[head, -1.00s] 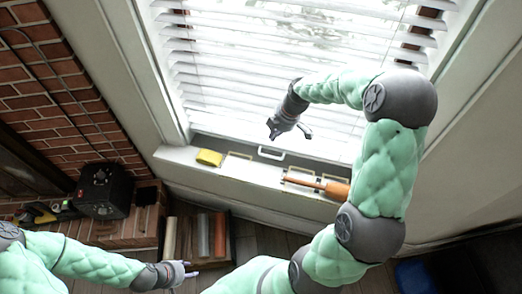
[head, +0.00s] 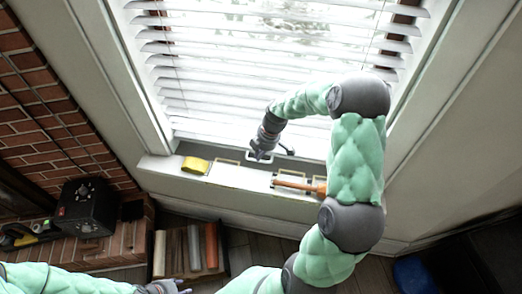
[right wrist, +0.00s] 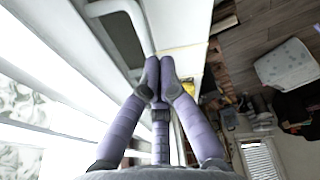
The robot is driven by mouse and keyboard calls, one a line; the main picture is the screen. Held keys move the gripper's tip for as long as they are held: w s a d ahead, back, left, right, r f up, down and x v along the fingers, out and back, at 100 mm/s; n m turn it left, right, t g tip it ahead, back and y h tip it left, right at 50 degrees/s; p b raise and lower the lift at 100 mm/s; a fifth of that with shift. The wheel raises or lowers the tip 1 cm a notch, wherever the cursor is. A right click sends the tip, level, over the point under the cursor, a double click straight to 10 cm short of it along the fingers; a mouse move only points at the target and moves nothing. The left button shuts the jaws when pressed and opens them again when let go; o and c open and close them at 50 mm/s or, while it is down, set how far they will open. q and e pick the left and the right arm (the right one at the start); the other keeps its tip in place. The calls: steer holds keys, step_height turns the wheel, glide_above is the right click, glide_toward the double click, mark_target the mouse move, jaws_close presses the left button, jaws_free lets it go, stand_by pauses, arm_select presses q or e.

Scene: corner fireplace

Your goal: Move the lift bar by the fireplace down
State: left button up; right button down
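The white lift bar (right wrist: 137,18) is a bent handle at the bottom of the window, seen ahead of my fingers in the right wrist view. In the head view it is largely hidden behind my right gripper. My right gripper (head: 272,154) is at the window's lower edge, just above the sill. My left gripper (head: 176,288) is at the bottom edge of the head view, partly cut off.
White blinds (head: 250,65) hang close behind my right gripper. The sill (head: 225,183) holds a yellow object (head: 195,165) and an orange-handled tool (head: 300,185). A black box (head: 87,207) stands on the brick hearth at left. A crate of rolls or books (head: 158,255) stands below.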

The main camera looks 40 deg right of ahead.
arm_select(q)
steer(key=shift+f, duration=0.4)
arm_select(e)
steer(key=shift+w+d+f, duration=0.15)
steer(key=shift+f, duration=0.8)
arm_select(q)
steer(key=shift+b, duration=0.3)
arm_select(e)
steer(key=shift+f, duration=0.1)
step_height(320, 180, down, 5)
steer(key=shift+f+b, duration=0.1)
steer(key=shift+b, duration=1.15)
arm_select(q)
step_height(320, 180, down, 2)
steer(key=shift+f, duration=0.2)
